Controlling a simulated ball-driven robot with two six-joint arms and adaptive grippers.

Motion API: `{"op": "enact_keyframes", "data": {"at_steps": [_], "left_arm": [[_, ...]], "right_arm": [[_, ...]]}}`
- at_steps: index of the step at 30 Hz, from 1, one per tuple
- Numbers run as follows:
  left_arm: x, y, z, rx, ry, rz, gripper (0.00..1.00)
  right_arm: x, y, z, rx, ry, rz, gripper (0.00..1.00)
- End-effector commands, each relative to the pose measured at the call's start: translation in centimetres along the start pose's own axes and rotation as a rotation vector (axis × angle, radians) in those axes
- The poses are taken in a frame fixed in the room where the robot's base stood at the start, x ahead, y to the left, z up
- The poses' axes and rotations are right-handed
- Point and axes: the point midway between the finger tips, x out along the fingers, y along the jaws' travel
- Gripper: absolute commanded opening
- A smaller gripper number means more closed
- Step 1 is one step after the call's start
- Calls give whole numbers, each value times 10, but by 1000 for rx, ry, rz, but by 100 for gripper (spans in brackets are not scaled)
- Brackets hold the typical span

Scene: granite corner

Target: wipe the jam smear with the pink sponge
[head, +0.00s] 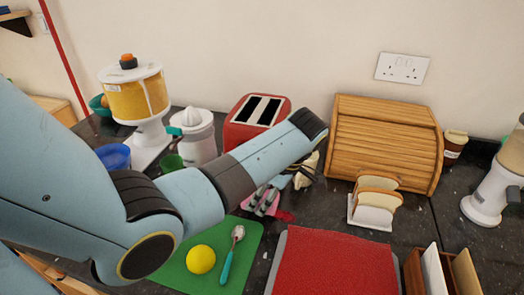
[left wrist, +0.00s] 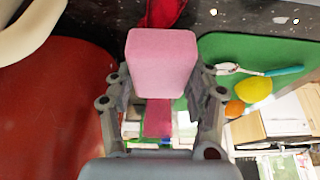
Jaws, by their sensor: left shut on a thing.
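The pink sponge (left wrist: 162,62) is between the two fingers of my left gripper (left wrist: 163,100) in the left wrist view, and the gripper is shut on it. In the head view my left gripper (head: 264,203) is low over the dark counter, in front of the toaster and partly behind my own forearm. Only a bit of pink shows there. The jam smear (head: 284,215) is a dark pink-red patch on the counter just right of the gripper. It shows as a red patch (left wrist: 170,12) beyond the sponge in the left wrist view. I cannot tell whether sponge and counter touch. My right gripper is not in view.
A toast rack (head: 371,216) and wooden bread box (head: 385,140) stand right. The red toaster (head: 240,128) is behind.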

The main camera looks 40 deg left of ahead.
Motion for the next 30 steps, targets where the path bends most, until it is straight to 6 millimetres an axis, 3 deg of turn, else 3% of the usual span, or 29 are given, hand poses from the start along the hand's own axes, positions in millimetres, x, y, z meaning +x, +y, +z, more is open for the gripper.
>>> {"op": "enact_keyframes", "data": {"at_steps": [30], "left_arm": [[15, 0, 6, 0, 0, 0, 18]], "right_arm": [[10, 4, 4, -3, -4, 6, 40]]}}
